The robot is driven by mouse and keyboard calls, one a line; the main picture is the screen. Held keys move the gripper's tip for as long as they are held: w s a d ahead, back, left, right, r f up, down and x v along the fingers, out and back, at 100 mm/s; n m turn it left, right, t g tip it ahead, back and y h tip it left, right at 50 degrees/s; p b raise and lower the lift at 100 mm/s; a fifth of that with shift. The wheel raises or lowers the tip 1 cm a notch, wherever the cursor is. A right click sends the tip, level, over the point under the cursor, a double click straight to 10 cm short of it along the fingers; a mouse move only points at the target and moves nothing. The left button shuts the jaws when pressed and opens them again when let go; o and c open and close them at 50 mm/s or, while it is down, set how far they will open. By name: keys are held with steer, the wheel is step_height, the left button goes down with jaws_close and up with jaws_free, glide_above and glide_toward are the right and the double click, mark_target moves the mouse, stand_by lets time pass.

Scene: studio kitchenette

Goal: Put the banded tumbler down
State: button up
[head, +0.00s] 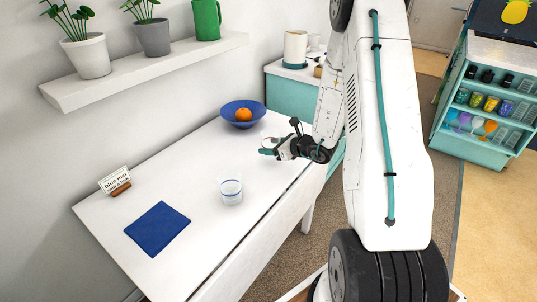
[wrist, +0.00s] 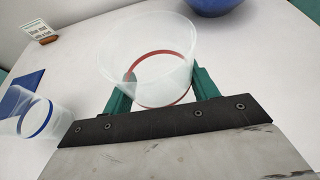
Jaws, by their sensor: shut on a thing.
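My gripper (wrist: 162,88) is shut on a clear tumbler (wrist: 150,47) with a red band; its green fingers press on both sides. In the head view my gripper (head: 272,148) is over the white table's far right part, and the held tumbler is hard to make out there. I cannot tell whether its base touches the table. A second clear tumbler (head: 231,190), with a blue band, stands upright on the table; it also shows at the left of the wrist view (wrist: 30,115). A blue mat (head: 157,229) lies flat and bare at the table's left.
A blue bowl (head: 236,108) with an orange (head: 243,114) is at the back of the white table (head: 190,175). A shelf (head: 150,68) with potted plants hangs above.

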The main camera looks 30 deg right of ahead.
steer(key=shift+f, duration=1.7)
steer(key=o, duration=1.1)
steer(key=shift+f, duration=0.1)
